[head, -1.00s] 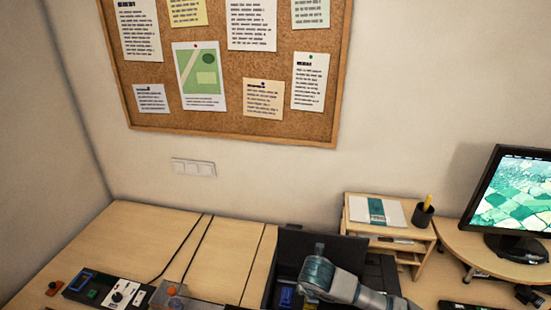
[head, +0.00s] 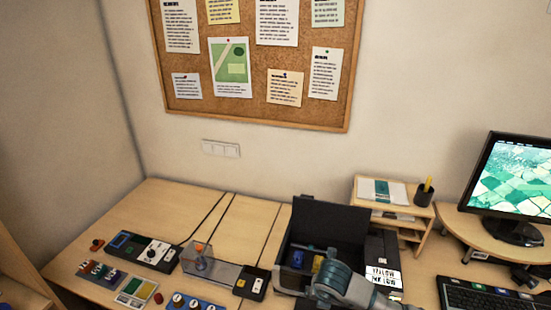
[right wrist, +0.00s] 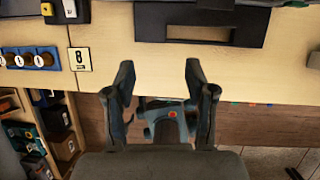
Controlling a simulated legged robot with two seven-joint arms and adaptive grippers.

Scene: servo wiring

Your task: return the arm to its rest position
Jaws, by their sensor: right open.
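My right arm (head: 350,288) comes in from the lower right of the head view. It overlaps the front of an open black case (head: 325,215) there, and how far above the case it is cannot be told. In the right wrist view my right gripper (right wrist: 158,72) is open. Its two dark fingers stand apart with nothing held between them, above the desk's front edge (right wrist: 250,92). My left arm and left gripper are not in view.
The desk holds a black control box (head: 140,249), a grey fixture with an orange knob (head: 198,262) and a blue block (head: 190,302). A shelf organiser (head: 395,207), monitor (head: 505,185) and keyboard (head: 490,298) are at the right. Bare desk (head: 170,207) lies at the back left.

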